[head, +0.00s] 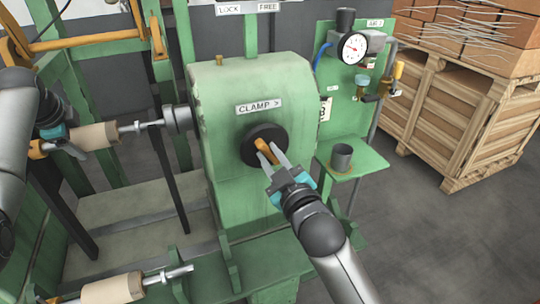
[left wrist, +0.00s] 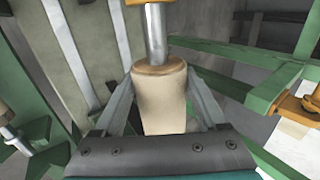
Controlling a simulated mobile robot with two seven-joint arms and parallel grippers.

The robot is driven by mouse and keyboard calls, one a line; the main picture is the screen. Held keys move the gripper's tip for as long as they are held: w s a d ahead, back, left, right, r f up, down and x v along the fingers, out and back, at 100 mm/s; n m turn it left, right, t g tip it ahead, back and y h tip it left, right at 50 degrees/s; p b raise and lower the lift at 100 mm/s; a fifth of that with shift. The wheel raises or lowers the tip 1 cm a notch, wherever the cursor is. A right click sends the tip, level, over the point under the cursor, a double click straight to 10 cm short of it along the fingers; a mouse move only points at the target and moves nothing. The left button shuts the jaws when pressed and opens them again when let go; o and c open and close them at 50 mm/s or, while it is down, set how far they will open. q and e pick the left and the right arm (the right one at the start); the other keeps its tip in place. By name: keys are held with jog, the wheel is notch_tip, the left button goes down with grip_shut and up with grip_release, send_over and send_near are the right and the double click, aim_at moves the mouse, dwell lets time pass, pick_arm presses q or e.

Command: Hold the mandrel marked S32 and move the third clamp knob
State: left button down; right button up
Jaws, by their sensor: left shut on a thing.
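A tan mandrel (head: 95,137) on a metal shaft lines up with the chuck (head: 178,118) on the green machine's left side. No S32 mark is readable. My left gripper (head: 62,146) is shut on its left end. In the left wrist view the mandrel (left wrist: 158,98) sits between both fingers, its shaft pointing up the picture. The clamp knob is a black disc (head: 252,155) with an orange bar (head: 263,147), below a "CLAMP >" label. My right gripper (head: 273,158) is at the knob, fingers on either side of the bar; whether they press on it cannot be told.
Another tan mandrel (head: 113,289) lies at the lower left. A green panel with a gauge (head: 354,48) and a shelf with a grey cup (head: 341,157) stand right of the machine. A wooden crate (head: 450,115) is further right. Green frame posts surround the left side.

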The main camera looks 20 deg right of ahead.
jog(key=o, duration=0.4)
jog(key=shift+f, duration=0.1)
jog(key=s, duration=1.2)
jog(key=shift+a, duration=0.15)
